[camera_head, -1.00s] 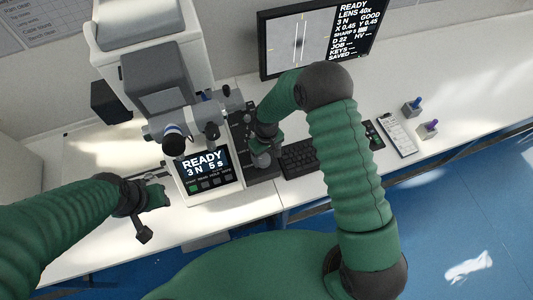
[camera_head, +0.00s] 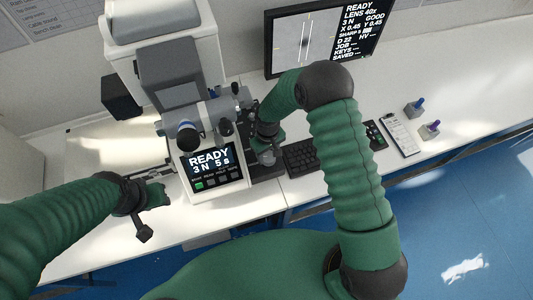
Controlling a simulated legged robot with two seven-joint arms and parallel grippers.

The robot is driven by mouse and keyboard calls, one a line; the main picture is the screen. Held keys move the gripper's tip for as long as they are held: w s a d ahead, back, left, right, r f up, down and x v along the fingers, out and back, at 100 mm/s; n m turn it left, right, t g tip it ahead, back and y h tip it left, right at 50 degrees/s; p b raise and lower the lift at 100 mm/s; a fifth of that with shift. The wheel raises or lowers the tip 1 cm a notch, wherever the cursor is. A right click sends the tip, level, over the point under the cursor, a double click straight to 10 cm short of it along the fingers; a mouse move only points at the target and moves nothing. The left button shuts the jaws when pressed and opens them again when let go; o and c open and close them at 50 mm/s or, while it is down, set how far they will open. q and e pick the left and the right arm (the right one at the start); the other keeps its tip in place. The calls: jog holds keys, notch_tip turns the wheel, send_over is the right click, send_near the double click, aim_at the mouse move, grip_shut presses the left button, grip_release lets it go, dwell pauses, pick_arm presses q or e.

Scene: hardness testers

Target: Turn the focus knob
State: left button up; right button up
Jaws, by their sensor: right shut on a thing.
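The hardness tester (camera_head: 165,75) stands at the left on the bench, with an eyepiece (camera_head: 188,136) at its front and a lit panel (camera_head: 211,163) reading "READY 3 N 5 s". My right gripper (camera_head: 265,150) is at the tester's right side, low by the dark stage area, and is shut on the focus knob. The knob itself is mostly hidden by my gripper and arm. My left gripper (camera_head: 158,182) hangs in front of the tester's left side, apart from it; its finger gap is too small to judge.
A monitor (camera_head: 325,35) behind my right arm shows a live image and text with a sharpness bar. A keyboard (camera_head: 301,158), a clipboard (camera_head: 402,136) and two small knobbed blocks (camera_head: 414,107) (camera_head: 430,130) lie to the right. The bench beyond is clear.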

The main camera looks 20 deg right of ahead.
jog(key=shift+s+d+f+m+b, duration=0.1)
jog(key=shift+m+b, duration=0.1)
jog(key=shift+m, duration=0.3)
jog(key=shift+s+d+f+m+b, duration=0.1)
jog(key=shift+m+b, duration=0.1)
jog(key=shift+m, duration=0.3)
jog(key=m+b, duration=0.1)
jog(key=m, duration=0.2)
jog(key=shift+a, duration=0.15)
jog(key=m, duration=0.6)
jog(key=shift+r+m, duration=0.1)
jog(key=shift+m, duration=0.3)
jog(key=m, duration=0.4)
jog(key=shift+s+m, duration=0.1)
jog(key=shift+m, duration=0.3)
jog(key=o, duration=1.4)
jog(key=shift+c, duration=0.2)
